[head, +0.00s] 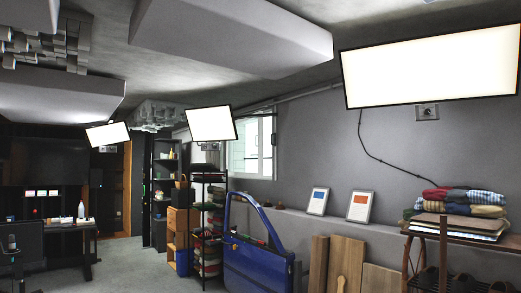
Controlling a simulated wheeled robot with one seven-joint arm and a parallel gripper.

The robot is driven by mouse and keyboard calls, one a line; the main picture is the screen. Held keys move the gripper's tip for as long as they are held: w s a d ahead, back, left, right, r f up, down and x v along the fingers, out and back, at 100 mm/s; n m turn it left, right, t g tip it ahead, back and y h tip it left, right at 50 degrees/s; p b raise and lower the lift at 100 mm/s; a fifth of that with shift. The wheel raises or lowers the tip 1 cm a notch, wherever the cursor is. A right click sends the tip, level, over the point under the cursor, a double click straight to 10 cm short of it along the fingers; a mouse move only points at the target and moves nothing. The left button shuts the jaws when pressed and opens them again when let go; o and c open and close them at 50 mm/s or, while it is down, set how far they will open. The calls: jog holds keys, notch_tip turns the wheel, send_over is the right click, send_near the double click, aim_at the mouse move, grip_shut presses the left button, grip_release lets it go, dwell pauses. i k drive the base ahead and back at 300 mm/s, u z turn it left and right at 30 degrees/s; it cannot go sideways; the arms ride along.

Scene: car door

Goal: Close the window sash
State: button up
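A white-framed window (272,140) is set in the grey wall near the middle of the head view, with bright light behind its panes. Its left part is partly hidden by a lamp panel and a rack. I cannot tell from here how far its sash stands open. My gripper is not in view.
A blue car door (258,262) stands upright below and in front of the window. A rack of folded cloths (208,225) stands left of it. Wooden boards (345,262) lean at the right, near a clothes-laden table (470,236). Grey floor (125,262) is clear at left centre.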

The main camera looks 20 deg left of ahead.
aim_at(259, 174)
jog(key=k, duration=0.6)
jog(key=u, duration=0.45)
jog(key=i, duration=1.25)
jog(key=u, duration=0.8)
jog(key=i, duration=1.6)
jog(key=u, duration=0.45)
jog(key=i, duration=3.05)
jog(key=z, duration=0.65)
jog(key=i, duration=1.7)
jog(key=z, duration=0.6)
